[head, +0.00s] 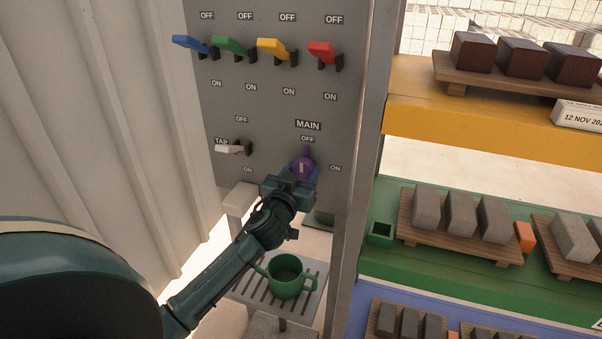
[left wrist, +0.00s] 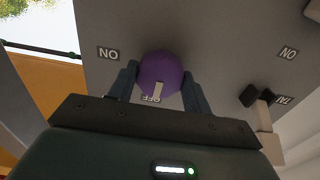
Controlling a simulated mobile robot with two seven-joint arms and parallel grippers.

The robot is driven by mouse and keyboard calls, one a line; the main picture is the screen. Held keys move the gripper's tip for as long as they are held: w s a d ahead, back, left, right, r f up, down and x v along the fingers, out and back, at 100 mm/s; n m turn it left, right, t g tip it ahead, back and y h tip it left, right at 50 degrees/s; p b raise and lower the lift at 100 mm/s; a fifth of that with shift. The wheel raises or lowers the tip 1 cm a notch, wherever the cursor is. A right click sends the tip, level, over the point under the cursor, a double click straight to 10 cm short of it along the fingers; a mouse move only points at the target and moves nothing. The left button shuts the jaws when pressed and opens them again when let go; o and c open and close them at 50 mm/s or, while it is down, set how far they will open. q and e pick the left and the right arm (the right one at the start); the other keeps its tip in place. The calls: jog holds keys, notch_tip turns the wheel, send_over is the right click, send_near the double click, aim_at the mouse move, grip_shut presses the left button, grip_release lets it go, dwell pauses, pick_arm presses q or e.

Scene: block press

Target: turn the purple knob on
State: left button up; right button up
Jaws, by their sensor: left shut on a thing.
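My left gripper (head: 303,172) is shut on the knob, one finger on each side. In the left wrist view the knob (left wrist: 160,72) sits between the fingers, and its pale mark points toward the OFF label. My right gripper is not in view.
Blue (head: 190,44), green (head: 230,45), yellow (head: 273,48) and red (head: 321,52) levers are raised toward OFF above. A white TAP lever (head: 230,149) is left of the knob. A green mug (head: 287,281) stands on a slatted tray below. Shelves with blocks are at right.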

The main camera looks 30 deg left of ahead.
pick_arm(q)
jog(key=shift+m, duration=0.4)
jog(key=shift+c, duration=0.2)
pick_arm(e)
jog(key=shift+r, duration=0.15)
pick_arm(q)
jog(key=shift+m+p, duration=0.4)
jog(key=shift+m, duration=0.6)
jog(key=m+p, duration=0.1)
jog(key=m, duration=0.3)
jog(key=shift+m, duration=0.3)
jog(key=m, duration=0.2)
jog(key=shift+m+p, duration=0.3)
jog(key=m, duration=0.3)
jog(key=shift+m+p, duration=0.3)
jog(key=shift+p, duration=0.1)
jog(key=m, duration=0.3)
jog(key=shift+m+p, duration=0.35)
jog(key=shift+m, duration=0.15)
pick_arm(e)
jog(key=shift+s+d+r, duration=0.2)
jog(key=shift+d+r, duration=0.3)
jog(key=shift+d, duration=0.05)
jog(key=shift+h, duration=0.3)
